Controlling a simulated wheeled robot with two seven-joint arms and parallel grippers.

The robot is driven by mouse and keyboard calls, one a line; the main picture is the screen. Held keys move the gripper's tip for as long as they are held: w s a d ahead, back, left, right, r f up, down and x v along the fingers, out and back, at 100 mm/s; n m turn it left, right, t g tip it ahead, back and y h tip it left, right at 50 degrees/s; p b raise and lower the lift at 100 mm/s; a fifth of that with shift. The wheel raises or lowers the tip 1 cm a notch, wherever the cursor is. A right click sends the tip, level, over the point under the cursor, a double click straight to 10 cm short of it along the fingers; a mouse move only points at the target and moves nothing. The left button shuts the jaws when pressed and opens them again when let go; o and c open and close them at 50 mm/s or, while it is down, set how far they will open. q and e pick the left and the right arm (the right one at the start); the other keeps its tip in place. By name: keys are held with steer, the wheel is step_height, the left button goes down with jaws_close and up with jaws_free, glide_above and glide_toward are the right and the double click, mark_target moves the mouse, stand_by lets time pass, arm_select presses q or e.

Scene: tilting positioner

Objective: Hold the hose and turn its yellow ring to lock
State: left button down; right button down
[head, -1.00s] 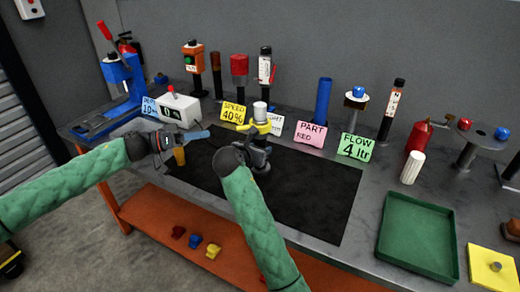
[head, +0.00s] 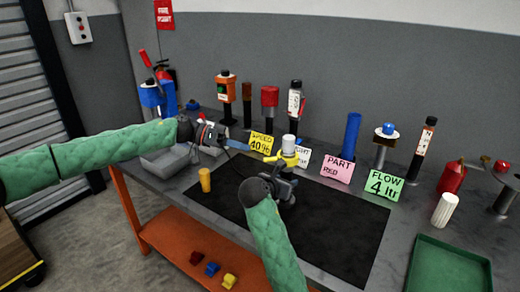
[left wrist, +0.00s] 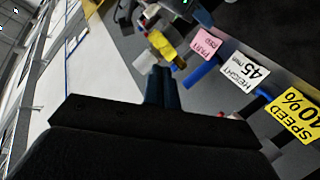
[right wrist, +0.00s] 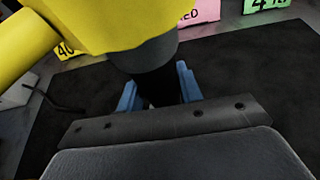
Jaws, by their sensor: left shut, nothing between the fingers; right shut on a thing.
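The yellow ring (head: 284,158), with side lugs, sits below a white cylindrical piece (head: 289,145) over the middle of the dark mat. In the right wrist view the ring (right wrist: 110,22) is large, above a dark grey cylindrical hose part (right wrist: 152,62). My right gripper (right wrist: 160,88) is shut on that dark part just under the ring; in the head view my right gripper (head: 284,180) hides most of it. My left gripper (head: 240,145) is shut and empty, left of the ring and apart from it. The left wrist view shows its fingertips (left wrist: 161,72) pointing toward the ring (left wrist: 161,45).
A small orange-yellow cylinder (head: 205,180) stands at the mat's left edge. Cards, including the yellow speed card (head: 261,143) and pink part card (head: 337,167), stand behind. A blue tube (head: 351,135) rises behind them. A green tray (head: 445,268) lies right. The mat's front right (head: 340,235) is clear.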

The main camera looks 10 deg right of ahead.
arm_select(q)
steer(key=w+a+r+m+y, duration=0.1)
steer(key=w+r+y, duration=0.4)
steer(key=r, duration=0.3)
steer(key=shift+a+r+g, duration=0.25)
steer(key=shift+g, duration=0.15)
steer(key=shift+d, duration=0.1)
steer(key=s+a+f+x, duration=0.1)
steer(key=a+x, duration=0.1)
steer(key=x, duration=1)
steer(key=shift+s+d+f, duration=0.25)
steer(key=shift+f, duration=0.3)
